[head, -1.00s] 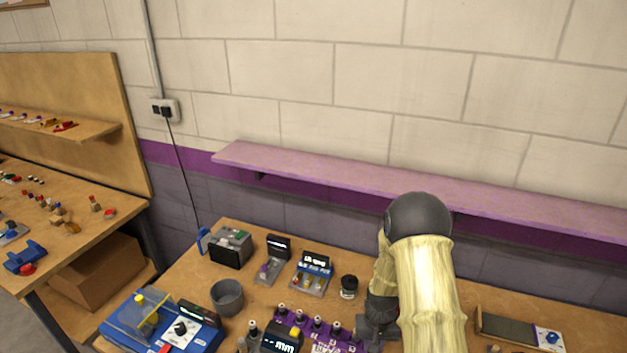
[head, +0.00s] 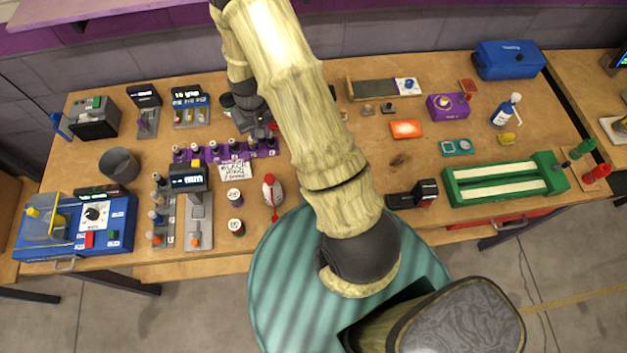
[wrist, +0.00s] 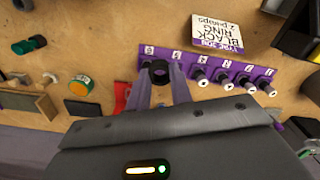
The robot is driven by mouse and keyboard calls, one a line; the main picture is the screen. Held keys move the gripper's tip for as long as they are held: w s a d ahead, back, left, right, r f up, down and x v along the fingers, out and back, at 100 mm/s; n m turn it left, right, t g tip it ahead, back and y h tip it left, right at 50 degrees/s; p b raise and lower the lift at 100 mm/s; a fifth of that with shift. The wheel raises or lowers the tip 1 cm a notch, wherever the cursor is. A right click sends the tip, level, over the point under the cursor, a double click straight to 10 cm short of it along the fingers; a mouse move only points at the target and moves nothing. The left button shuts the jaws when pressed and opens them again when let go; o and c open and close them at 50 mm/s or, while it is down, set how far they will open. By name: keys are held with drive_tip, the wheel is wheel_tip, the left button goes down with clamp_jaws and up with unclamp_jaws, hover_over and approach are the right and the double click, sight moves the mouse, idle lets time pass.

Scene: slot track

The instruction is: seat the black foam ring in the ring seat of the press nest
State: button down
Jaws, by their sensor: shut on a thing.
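My gripper (wrist: 162,78) is shut on a small black ring (wrist: 159,71) in the wrist view. The ring sits between the fingertips, at the first position of a purple slotted rack (wrist: 205,65); I cannot tell whether it is in the rack or above it. In the head view my gripper (head: 262,124) is at the right end of the purple rack (head: 262,146), and the ring is hidden there. I cannot make out for certain which fixture is the press nest or its ring seat.
A card reading "BLACK RING" (head: 235,170) lies in front of the rack. A grey device with a display (head: 198,215), a blue station (head: 100,230) and a grey cup (head: 119,165) stand to the left. The table's middle right has bare patches.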

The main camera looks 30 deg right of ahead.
drive_tip(key=w+r+m+b, duration=0.3)
drive_tip(key=w+r, duration=0.2)
drive_tip(key=w, duration=0.1)
drive_tip(key=shift+w+r+b, duration=0.15)
drive_tip(key=shift+w+b, duration=0.1)
drive_tip(key=shift+b, duration=0.1)
idle(0.3)
